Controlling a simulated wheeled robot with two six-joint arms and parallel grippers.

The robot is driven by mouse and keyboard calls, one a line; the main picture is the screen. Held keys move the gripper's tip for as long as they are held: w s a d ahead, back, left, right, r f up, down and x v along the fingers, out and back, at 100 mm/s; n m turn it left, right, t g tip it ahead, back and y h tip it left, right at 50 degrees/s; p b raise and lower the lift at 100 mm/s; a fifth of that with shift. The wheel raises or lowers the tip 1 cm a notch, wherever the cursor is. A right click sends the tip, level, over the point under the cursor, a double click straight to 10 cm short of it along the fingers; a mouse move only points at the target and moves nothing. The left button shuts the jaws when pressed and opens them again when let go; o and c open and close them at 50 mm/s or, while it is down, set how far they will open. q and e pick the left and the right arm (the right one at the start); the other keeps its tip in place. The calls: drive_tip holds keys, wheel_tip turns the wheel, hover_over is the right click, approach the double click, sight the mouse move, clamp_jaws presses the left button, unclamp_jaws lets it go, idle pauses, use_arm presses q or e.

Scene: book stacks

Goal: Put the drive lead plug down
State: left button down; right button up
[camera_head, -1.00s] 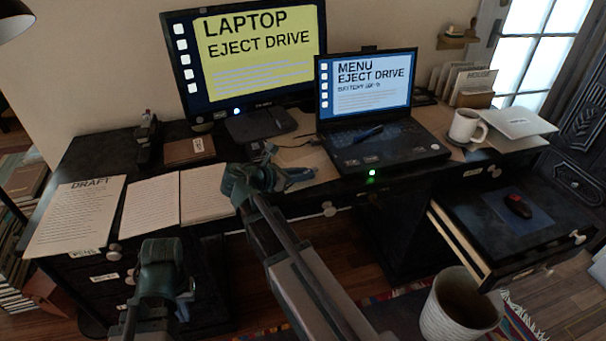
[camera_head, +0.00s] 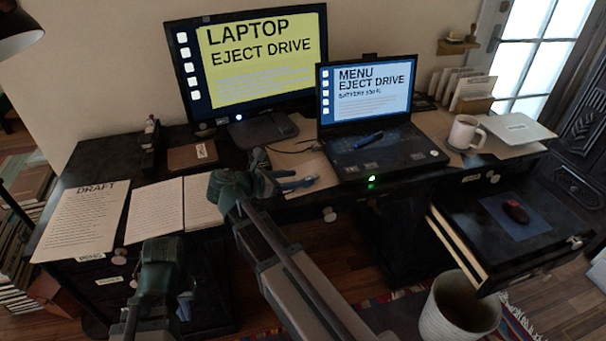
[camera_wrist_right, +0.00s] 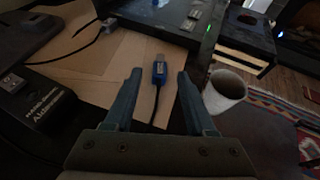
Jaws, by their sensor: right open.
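The drive lead plug (camera_wrist_right: 160,72) is blue with a silver tip. In the right wrist view it lies on the tan desk mat, between my right gripper's fingertips (camera_wrist_right: 158,76) and apart from both. Its dark lead runs back from it toward the gripper's palm. My right gripper (camera_head: 284,172) is open over the desk's front edge in the head view, left of the laptop. There I cannot clearly tell the plug from the bluish fingers. My left gripper (camera_head: 168,283) is low in front of the desk's left part; its jaw opening is unclear.
The laptop (camera_head: 385,155) stands right of my right gripper, with a dark blue object on its keys. A monitor (camera_head: 180,75) stands behind. Papers (camera_head: 85,215) lie at left. A mug (camera_head: 464,132), an open drawer (camera_head: 470,250) and a bin (camera_head: 458,310) are at right.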

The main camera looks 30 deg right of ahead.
drive_tip(key=p+v, duration=0.2)
drive_tip(key=v, duration=0.5)
drive_tip(key=shift+a+r, duration=0.1)
drive_tip(key=shift+a, duration=0.25)
